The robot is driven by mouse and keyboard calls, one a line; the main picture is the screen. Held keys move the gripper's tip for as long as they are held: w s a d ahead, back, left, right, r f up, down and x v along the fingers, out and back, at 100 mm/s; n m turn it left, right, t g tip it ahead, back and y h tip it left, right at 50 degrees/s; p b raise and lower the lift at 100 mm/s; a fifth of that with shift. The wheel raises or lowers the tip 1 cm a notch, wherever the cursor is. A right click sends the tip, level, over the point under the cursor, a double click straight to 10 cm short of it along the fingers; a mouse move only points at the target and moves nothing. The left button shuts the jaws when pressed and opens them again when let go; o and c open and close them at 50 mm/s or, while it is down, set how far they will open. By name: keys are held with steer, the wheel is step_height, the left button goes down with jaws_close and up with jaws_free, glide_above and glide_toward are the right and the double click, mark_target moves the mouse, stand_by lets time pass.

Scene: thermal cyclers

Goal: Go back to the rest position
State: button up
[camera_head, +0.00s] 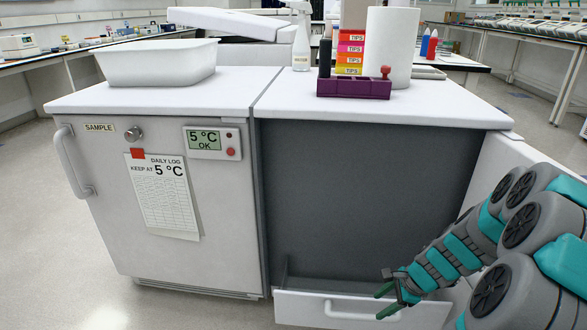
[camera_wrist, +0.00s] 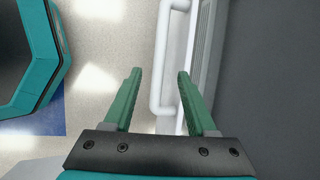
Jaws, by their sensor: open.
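My gripper (camera_head: 387,301) is low at the front of the right-hand cabinet, beside the white handle (camera_head: 350,312) of a low drawer (camera_head: 300,304). Its two green fingers are open with nothing held between them. I cannot tell whether the fingers touch the handle. My arm reaches in from the right, bent low.
A white cabinet (camera_head: 110,220) marked SAMPLE stands at left, its door shut, with a white tub (camera_head: 160,62) on top. A purple rack (camera_head: 345,88), a paper roll (camera_head: 390,45) and tip boxes (camera_head: 350,50) stand on the right-hand top. Open floor (camera_head: 40,270) lies at left.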

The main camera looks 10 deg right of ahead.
steer(key=s+a+r+n+g, duration=0.1)
steer(key=s+a+r+n, duration=0.35)
steer(key=a, duration=0.25)
steer(key=s+a+r+n+g, duration=0.2)
steer(key=s+a+r+n, duration=0.1)
steer(key=a+r+n, duration=0.35)
steer(key=s+a+r+n+g+h, duration=0.1)
steer(key=s+r+n+h, duration=0.1)
steer(key=s, duration=0.7)
steer(key=s+a+r+n+g+h, duration=0.1)
steer(key=s+a+r+n, duration=0.1)
steer(key=s+r+n, duration=0.3)
steer(key=s+n, duration=0.2)
steer(key=s, duration=0.2)
steer(key=shift+s+a+n+h, duration=0.15)
steer(key=shift+s+n+h, duration=0.15)
steer(key=shift+h, duration=0.1)
